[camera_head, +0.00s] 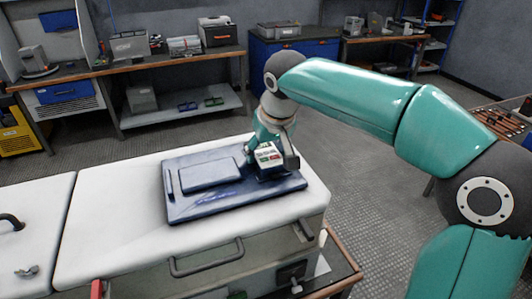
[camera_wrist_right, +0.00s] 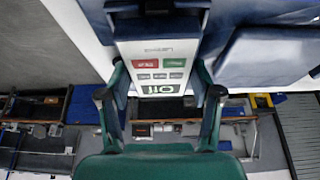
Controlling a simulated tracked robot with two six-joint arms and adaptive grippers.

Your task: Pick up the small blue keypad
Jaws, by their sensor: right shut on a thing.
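The small keypad (camera_head: 268,155) has a light face with a red and a green button, grey keys and a dark blue body below. It is at the right part of a flat dark blue panel (camera_head: 205,207) on a white cabinet top. In the right wrist view, the keypad (camera_wrist_right: 160,62) sits between the two fingers of the right gripper (camera_wrist_right: 161,85). I cannot tell whether the keypad touches the panel. My left gripper is not in view.
The white cabinet (camera_head: 110,255) has a handle (camera_head: 207,262) on its front. Workbenches with equipment (camera_head: 130,45) and a blue cabinet (camera_head: 268,62) stand along the back. Open grey floor (camera_head: 375,170) lies to the right of the white cabinet.

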